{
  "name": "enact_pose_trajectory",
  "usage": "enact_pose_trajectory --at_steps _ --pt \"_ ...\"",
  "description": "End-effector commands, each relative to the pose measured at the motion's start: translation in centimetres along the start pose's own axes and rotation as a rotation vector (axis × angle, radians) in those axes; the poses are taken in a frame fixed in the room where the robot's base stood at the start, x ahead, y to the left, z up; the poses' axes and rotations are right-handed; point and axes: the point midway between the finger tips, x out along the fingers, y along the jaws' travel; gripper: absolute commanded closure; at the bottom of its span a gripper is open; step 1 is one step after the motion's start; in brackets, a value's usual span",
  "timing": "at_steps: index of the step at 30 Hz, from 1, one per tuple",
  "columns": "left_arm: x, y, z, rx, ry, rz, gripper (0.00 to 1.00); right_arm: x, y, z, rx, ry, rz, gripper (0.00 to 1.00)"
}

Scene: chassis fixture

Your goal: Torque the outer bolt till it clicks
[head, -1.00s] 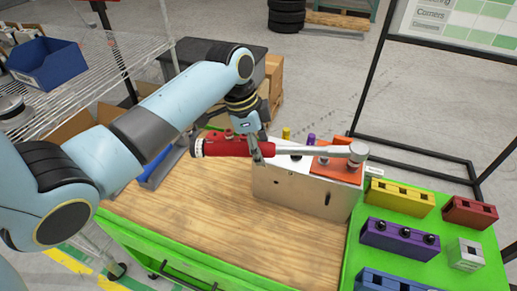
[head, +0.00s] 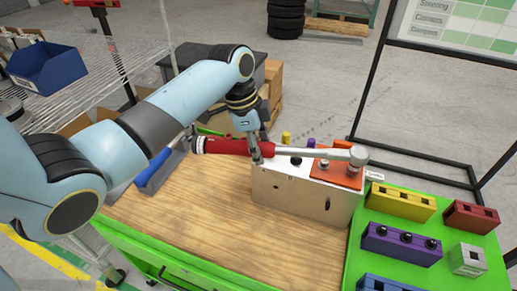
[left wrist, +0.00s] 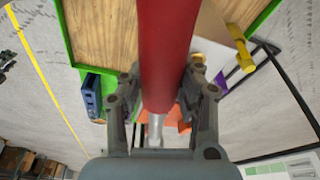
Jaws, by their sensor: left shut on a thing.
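A torque wrench with a red handle (head: 225,147) and a silver shaft (head: 310,152) lies level across the metal chassis fixture (head: 290,192). My left gripper (head: 255,152) is shut on the handle near the shaft. In the left wrist view the red handle (left wrist: 165,50) runs between the two fingers (left wrist: 158,105). The round wrench head (head: 358,156) is at the right end of the orange block (head: 340,178) on the fixture; whatever is under it is hidden. A grey bolt (head: 323,165) stands on the block left of the head. My right gripper is out of view.
Yellow (head: 400,203), purple (head: 400,243) and red (head: 471,215) blocks and a grey one (head: 468,260) sit on the green mat (head: 440,270) at right. The wooden bench top (head: 200,215) in front of the fixture is clear. A blue bin (head: 45,65) stands at left.

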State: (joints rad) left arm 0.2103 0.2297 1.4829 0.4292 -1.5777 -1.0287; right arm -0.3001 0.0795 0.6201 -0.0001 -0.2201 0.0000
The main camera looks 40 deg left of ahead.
Motion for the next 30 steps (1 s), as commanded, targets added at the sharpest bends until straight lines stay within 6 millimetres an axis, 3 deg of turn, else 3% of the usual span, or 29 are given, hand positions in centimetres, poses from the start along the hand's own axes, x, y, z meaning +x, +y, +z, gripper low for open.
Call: enact_pose_trajectory --at_steps 13,30 --pt "-0.1 -1.5 -0.3 0.056 0.004 0.008 1.0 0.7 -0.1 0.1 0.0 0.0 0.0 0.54" --pt "-0.1 -1.8 -0.3 0.072 0.004 0.013 1.0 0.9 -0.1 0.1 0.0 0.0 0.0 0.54"
